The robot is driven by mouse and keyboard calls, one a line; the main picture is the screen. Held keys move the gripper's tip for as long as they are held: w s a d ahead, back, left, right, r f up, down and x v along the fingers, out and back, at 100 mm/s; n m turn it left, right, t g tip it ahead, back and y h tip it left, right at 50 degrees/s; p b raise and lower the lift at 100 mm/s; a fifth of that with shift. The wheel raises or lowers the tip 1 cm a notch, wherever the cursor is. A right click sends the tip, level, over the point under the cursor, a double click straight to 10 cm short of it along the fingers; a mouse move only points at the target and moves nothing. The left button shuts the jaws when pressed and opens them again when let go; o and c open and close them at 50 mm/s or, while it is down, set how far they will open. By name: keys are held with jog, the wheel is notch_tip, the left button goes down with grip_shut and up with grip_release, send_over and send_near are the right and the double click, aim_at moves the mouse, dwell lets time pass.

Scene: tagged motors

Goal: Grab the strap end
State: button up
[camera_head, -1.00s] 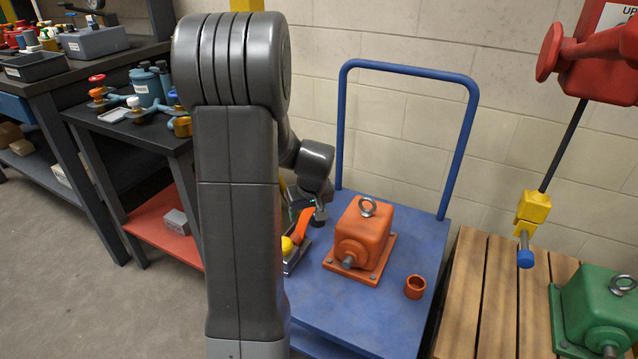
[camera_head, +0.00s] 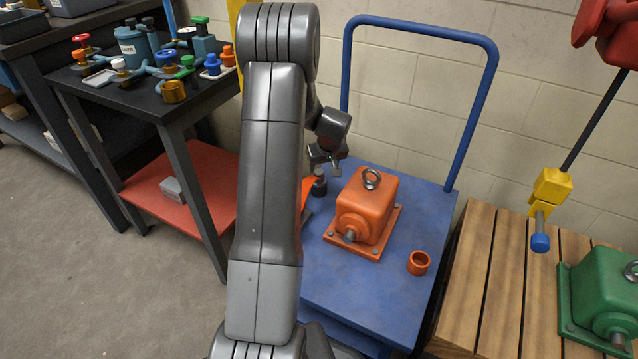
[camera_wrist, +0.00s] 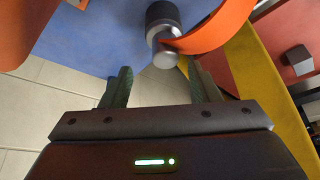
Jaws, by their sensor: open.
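The orange strap (camera_head: 307,191) lies on the blue trolley (camera_head: 340,300), partly hidden behind my arm. Its end (camera_head: 319,187) is a dark grey cylinder standing left of the orange motor. In the wrist view the strap end (camera_wrist: 163,22) shows as a dark cylinder with a lighter round face, and the strap (camera_wrist: 215,30) curves away to the right. My gripper (camera_head: 326,157) is open and empty just above the strap end. In the wrist view its fingertips (camera_wrist: 158,78) are apart, with the strap end ahead of the gap between them, not touching.
The orange motor (camera_head: 364,208) with an eye ring stands close right of the strap end. A small orange cup (camera_head: 418,263) sits on the trolley. The blue handle (camera_head: 418,28) rises behind. A wooden pallet (camera_head: 490,270) with a green motor (camera_head: 602,300) is at right.

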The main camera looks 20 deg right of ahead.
aim_at(319, 171)
jog(key=x, duration=0.1)
jog(key=b+x, duration=0.1)
jog(key=x, duration=0.3)
jog(key=shift+a+b, duration=0.35)
jog(key=c, duration=1.2)
